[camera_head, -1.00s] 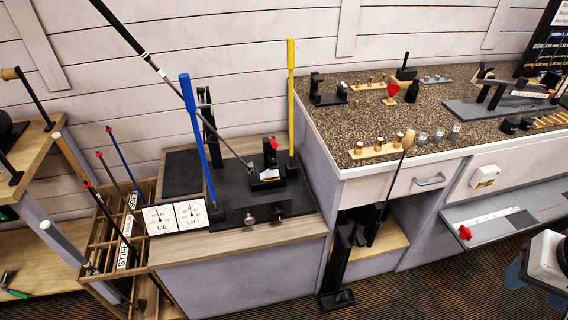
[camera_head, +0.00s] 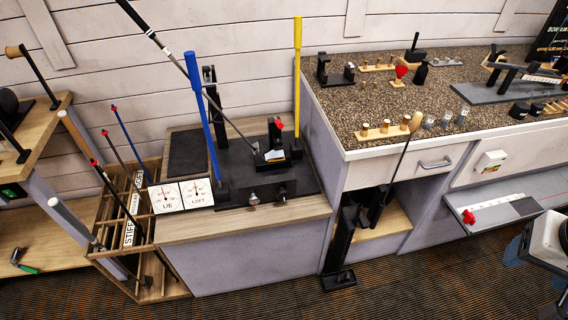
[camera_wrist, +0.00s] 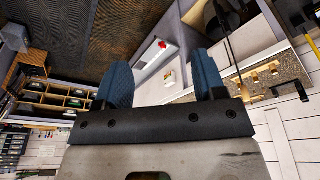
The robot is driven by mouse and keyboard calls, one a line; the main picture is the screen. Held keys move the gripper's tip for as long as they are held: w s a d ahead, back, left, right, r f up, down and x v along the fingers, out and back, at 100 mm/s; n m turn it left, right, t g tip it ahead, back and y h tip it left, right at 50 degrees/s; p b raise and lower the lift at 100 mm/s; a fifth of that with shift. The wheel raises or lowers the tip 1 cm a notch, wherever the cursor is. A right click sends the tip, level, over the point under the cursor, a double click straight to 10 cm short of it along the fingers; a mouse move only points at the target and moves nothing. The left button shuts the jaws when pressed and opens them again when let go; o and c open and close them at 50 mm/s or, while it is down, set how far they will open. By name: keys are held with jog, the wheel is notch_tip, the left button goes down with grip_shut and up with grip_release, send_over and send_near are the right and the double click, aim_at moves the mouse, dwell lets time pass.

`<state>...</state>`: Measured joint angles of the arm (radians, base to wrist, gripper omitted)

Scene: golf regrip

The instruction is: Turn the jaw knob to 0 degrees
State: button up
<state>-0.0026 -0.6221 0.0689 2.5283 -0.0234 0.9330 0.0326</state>
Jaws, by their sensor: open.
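A black bending machine (camera_head: 235,198) stands on a wooden-topped bench at centre left. Its clamp holds a club head (camera_head: 274,155), with the shaft slanting up to the left. A red knob (camera_head: 279,123) tops the clamp's black post. I cannot tell from markings which is the jaw knob. My gripper (camera_wrist: 160,62) is open and empty, its blue fingers wide apart in the wrist view. It is far right of the machine, partly showing at the head view's right edge.
A blue lever (camera_head: 202,115) and a yellow lever (camera_head: 297,85) rise from the machine. LIE and LOFT dials (camera_head: 181,195) stand at its left. A club rack (camera_head: 125,235) is farther left. A counter (camera_head: 350,110) with small parts is right. Open floor lies in front.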

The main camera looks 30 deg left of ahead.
jog(key=w+a+f+n+t+h, duration=0.1)
jog(key=w+a+f, duration=0.1)
jog(key=w+a, duration=0.45)
jog(key=w+a+f+n, duration=0.1)
jog(key=w+a+f, duration=0.25)
jog(key=w, duration=0.55)
jog(key=w+a+f+n+t, duration=0.1)
jog(key=w+a+f, duration=0.25)
jog(key=a, duration=0.55)
jog(key=w+a+f+n+t, duration=0.1)
jog(key=w+a+f, duration=0.25)
jog(key=a, duration=0.45)
jog(key=n+g+y, duration=0.2)
jog(key=n+y, duration=0.2)
jog(key=n, duration=0.1)
send_over(254, 199)
jog(key=s+d, duration=0.2)
notch_tip(254, 199, down, 24)
jog(key=shift+w, duration=0.1)
jog(key=shift+x, duration=3.85)
jog(key=shift+a, duration=0.15)
